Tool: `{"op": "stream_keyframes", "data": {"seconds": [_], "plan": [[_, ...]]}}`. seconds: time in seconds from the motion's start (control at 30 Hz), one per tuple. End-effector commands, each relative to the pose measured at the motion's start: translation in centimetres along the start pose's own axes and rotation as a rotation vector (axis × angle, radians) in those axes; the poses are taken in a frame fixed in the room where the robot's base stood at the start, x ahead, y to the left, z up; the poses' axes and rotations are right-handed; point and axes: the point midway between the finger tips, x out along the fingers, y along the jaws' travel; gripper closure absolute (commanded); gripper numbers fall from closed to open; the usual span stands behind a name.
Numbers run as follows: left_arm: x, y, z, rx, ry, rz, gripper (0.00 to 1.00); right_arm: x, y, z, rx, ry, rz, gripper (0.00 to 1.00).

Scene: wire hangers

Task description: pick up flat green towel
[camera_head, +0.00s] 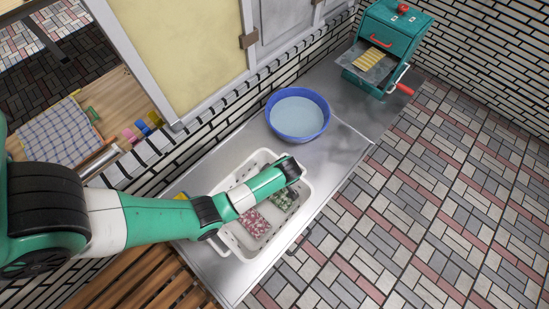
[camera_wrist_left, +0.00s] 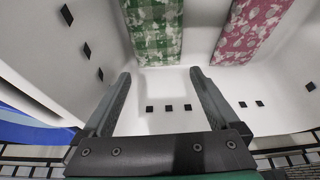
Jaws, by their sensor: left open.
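The flat green towel (camera_head: 284,198) lies in the white basket (camera_head: 230,244) on the metal counter, partly hidden by my left arm in the head view. In the left wrist view the green patterned towel (camera_wrist_left: 155,30) is at the top, beyond the fingertips. My left gripper (camera_wrist_left: 160,80) is open and empty, pointing into the basket, with its fingers a little short of the towel. A red and white patterned towel (camera_head: 254,224) lies in the same basket; it also shows in the left wrist view (camera_wrist_left: 255,28). My right gripper is not in view.
A blue basin (camera_head: 298,113) of water stands behind the basket. A teal cranked machine (camera_head: 390,42) stands at the counter's far end. A window frame (camera_head: 190,60) and brick wall border the counter's left side. The metal counter (camera_head: 340,150) is bare beside the basin.

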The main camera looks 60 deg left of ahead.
Motion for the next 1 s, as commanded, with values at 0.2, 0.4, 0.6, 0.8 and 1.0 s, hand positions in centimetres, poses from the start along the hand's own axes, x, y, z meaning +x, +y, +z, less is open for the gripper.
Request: {"op": "stream_keyframes", "data": {"seconds": [0.2, 0.4, 0.6, 0.8, 1.0], "plan": [[0.9, 0.0, -0.1, -0.001, 0.0, -0.001, 0.05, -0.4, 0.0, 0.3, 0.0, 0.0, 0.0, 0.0], [4.5, 0.1, -0.3, -0.002, 0.0, -0.002, 0.05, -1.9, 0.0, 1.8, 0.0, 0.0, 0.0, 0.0], [5.4, 0.1, -0.4, -0.001, -0.001, 0.001, 0.05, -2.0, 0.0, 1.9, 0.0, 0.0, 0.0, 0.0], [5.3, 0.1, -0.4, -0.001, -0.001, 0.001, 0.21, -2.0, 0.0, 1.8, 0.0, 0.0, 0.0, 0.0], [5.3, 0.1, -0.4, -0.001, -0.001, 0.001, 0.57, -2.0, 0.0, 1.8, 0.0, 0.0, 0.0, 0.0]]}}
